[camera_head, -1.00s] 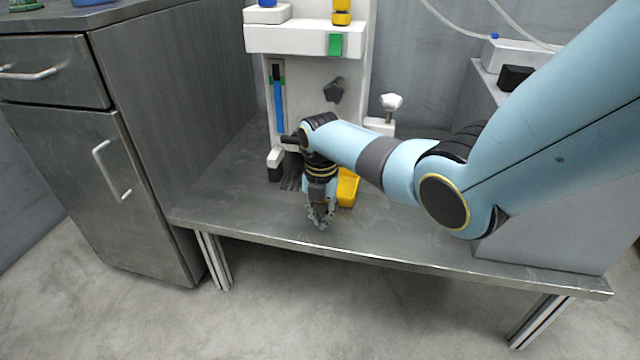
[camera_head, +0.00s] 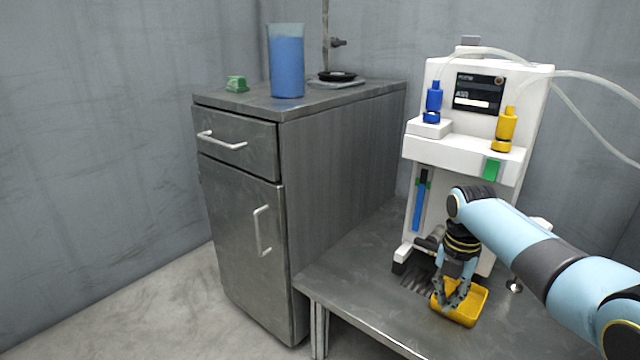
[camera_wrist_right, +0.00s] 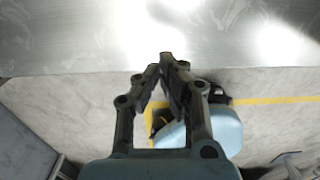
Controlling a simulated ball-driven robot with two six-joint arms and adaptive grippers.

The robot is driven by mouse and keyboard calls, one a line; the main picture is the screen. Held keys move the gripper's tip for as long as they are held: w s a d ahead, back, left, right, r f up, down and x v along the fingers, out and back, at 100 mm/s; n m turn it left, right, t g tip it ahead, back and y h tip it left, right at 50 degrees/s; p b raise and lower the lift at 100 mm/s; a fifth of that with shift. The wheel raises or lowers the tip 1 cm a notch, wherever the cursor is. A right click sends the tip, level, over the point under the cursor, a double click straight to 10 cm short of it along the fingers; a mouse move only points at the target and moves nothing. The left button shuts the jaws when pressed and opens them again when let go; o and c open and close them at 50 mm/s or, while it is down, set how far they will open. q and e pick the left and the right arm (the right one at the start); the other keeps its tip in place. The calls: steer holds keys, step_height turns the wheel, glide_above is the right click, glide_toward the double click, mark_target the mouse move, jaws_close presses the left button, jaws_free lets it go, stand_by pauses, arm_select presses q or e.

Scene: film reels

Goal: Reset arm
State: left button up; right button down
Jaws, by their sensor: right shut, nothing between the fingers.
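My right gripper (camera_head: 452,300) hangs fingers down in the head view, in front of the white machine (camera_head: 472,92). Its fingertips overlap the yellow tray (camera_head: 470,303) on the metal table in that view; I cannot tell whether they touch it. In the right wrist view the fingers (camera_wrist_right: 162,62) meet at their tips with nothing between them. They point toward the metal surface's edge there. My left gripper is in neither view.
The white machine holds a blue bottle (camera_head: 433,102) and a yellow bottle (camera_head: 505,130). A grey cabinet (camera_head: 240,225) stands left of the low metal table (camera_head: 350,285), with a blue-filled beaker (camera_head: 287,65) and a green object (camera_head: 236,84) on top. The table's front left is clear.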

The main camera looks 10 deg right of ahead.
steer(key=s+a+f+m+g, duration=0.1)
steer(key=s+f, duration=0.4)
steer(key=s, duration=0.5)
steer(key=s+a+f+m+g, duration=0.1)
steer(key=s+f, duration=0.5)
steer(key=s, duration=0.3)
steer(key=s+f+g, duration=0.2)
steer(key=s+f, duration=0.3)
steer(key=s, duration=0.5)
arm_select(q)
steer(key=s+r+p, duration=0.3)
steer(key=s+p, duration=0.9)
steer(key=p, duration=0.2)
arm_select(e)
steer(key=s+a+r+m+t+h, duration=0.1)
steer(key=s+m+t, duration=0.3)
steer(key=s+m, duration=1.9)
steer(key=shift+s+a+m, duration=0.3)
steer(key=shift+s+a, duration=0.35)
steer(key=shift+s, duration=0.6)
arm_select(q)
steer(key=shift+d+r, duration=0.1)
arm_select(e)
steer(key=shift+r, duration=0.1)
steer(key=c, duration=2)
jaws_free()
